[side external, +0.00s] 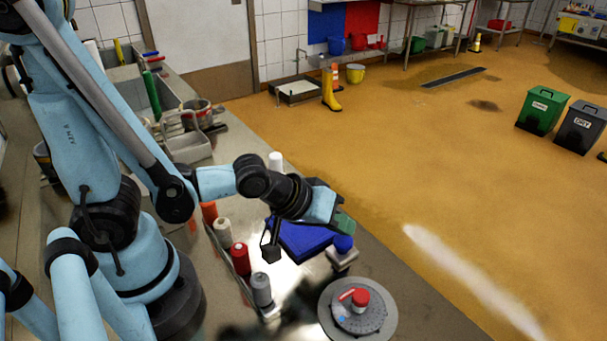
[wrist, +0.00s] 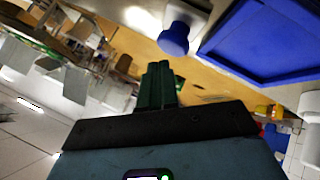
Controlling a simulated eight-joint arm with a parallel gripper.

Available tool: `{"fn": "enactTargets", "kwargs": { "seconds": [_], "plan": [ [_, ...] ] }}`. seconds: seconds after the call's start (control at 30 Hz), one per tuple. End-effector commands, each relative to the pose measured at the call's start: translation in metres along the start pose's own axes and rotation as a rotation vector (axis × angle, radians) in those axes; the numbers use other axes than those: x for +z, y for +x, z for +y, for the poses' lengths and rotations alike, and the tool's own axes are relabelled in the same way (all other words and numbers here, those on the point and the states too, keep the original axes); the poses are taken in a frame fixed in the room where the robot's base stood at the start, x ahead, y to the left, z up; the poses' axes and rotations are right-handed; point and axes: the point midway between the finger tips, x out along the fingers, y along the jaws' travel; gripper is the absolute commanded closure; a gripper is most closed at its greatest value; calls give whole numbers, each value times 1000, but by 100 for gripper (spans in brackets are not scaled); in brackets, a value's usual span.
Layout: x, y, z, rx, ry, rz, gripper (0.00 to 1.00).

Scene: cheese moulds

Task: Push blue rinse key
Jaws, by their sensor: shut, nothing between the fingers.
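The blue rinse key (side external: 342,244) appears to be the round blue knob on a small pale box near the counter's front edge. It also shows in the wrist view (wrist: 174,38), beyond my fingertips and a little to the right. My gripper (side external: 345,223) has green fingers and is shut and empty. In the side view its tips are just above the knob. In the wrist view the closed fingers (wrist: 158,84) look apart from the knob. I cannot tell the exact gap.
A blue tray (side external: 302,241) lies beside the key, under my wrist. A rack of spools, with a red one (side external: 240,258) and a grey one (side external: 261,289), stands left of it. A round grey disc (side external: 345,321) with a red-topped piece lies in front.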

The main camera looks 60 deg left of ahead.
Motion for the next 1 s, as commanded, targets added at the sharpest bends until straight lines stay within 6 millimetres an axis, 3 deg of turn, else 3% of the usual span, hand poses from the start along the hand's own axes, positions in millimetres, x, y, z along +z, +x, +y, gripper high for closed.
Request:
{"fn": "enactTargets", "kwargs": {
  "seconds": [0.7,1.0],
  "plan": [
    [-26,-37,26,0,0,0,100],
    [-28,-39,28,0,0,0,100]
  ]
}}
